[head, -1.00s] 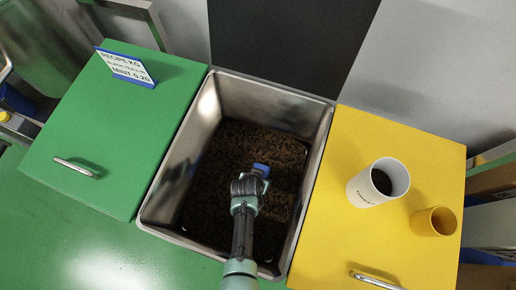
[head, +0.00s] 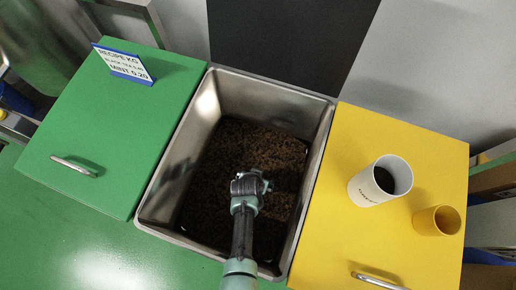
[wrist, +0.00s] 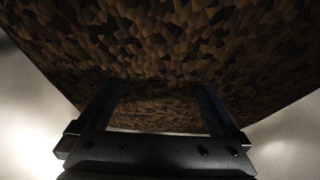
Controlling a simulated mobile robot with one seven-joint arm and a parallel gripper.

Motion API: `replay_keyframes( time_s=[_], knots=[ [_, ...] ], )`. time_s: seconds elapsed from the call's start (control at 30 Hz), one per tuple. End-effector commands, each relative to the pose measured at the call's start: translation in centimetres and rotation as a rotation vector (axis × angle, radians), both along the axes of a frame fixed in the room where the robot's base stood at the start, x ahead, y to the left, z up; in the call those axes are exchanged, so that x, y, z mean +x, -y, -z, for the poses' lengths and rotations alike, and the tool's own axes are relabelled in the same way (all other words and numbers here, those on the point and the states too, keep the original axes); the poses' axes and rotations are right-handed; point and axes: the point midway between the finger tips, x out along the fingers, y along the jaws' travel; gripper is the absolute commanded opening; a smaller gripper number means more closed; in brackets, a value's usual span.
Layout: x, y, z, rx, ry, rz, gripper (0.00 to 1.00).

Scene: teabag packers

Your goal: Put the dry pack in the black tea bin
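The black tea bin (head: 203,110) is a steel-walled tub between a green lid and a yellow lid, holding dark brown loose tea (head: 262,145). My gripper (head: 252,181) is over the tea, inside the bin's outline. In the wrist view my gripper (wrist: 158,95) has its two dark fingers wide apart, with only tea showing between and beyond them. The dry pack cannot be made out in either view now; it may be hidden by the gripper or in the dark tea.
A green lid (head: 110,130) with a recipe sign (head: 124,64) lies left of the bin. On the yellow lid (head: 345,225) to the right stand a white cup (head: 366,188) with dark contents and a small yellow cup (head: 436,221). A dark panel (head: 290,45) rises behind.

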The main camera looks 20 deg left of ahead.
Motion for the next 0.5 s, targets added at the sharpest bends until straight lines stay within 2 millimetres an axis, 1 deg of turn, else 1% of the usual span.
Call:
replay_keyframes(
  time_s=[0.17,0.27,0.37,0.47,0.5],
  knots=[
    [0.0,0.0,-0.1,0.000,0.000,0.000,1.00],
    [0.0,0.0,-0.5,0.000,0.000,0.000,1.00],
    [0.0,0.0,-1.5,0.000,0.000,0.000,1.00],
    [-0.6,0.0,-2.9,0.000,0.001,0.000,1.00],
    [-0.9,0.0,-3.6,0.000,0.001,0.000,1.00]
  ],
)
